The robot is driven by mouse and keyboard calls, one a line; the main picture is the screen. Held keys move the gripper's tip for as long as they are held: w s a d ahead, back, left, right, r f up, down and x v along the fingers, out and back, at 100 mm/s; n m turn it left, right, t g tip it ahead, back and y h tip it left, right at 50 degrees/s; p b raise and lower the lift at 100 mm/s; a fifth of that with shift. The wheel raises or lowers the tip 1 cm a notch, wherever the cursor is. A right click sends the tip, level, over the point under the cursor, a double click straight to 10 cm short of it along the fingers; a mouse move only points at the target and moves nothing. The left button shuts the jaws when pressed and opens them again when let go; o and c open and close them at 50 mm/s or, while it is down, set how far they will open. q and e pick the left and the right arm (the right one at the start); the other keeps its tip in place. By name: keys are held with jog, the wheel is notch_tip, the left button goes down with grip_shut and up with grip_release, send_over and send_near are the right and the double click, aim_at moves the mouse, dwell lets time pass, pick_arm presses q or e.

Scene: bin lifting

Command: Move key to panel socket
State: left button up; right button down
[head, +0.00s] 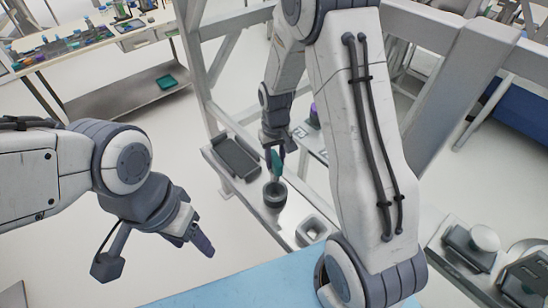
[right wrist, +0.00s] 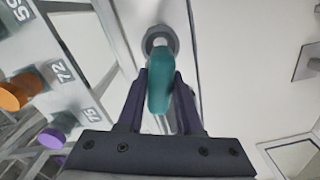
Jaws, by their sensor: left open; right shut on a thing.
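The teal key (head: 276,160) is between the fingers of my right gripper (head: 277,145), which is shut on it. The key points down toward a dark grey round holder (head: 274,194) on the narrow light-grey bench. In the right wrist view the key (right wrist: 159,85) lies between the two dark fingers (right wrist: 160,100), with its far end at a grey ring (right wrist: 160,40). I cannot tell whether the key touches the ring or sits inside it. My left gripper (head: 196,240) is open and empty, away from the key. I cannot make out the panel socket for certain.
A dark tray (head: 237,157) and a square grey fixture (head: 311,230) are on the bench. The right wrist view shows numbered labels (right wrist: 63,71), an orange knob (right wrist: 12,96) and a purple knob (right wrist: 51,138) at left. A blue surface (head: 240,283) is in the foreground.

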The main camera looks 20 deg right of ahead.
aim_at(275, 181)
notch_tip(275, 181, down, 4)
jog(key=b, duration=0.2)
jog(key=shift+b, duration=0.35)
pick_arm(q)
jog(key=shift+f+b, duration=0.5)
jog(key=shift+f, duration=1.7)
pick_arm(e)
jog(key=shift+f, duration=0.75)
pick_arm(q)
jog(key=shift+f+b, duration=1.7)
pick_arm(e)
jog(key=shift+s+f, duration=0.1)
jog(key=shift+f, duration=2.3)
grip_release()
jog(key=shift+r+p, duration=3.8)
jog(key=shift+r, duration=0.75)
pick_arm(q)
notch_tip(275, 181, up, 8)
jog(key=shift+f, duration=0.25)
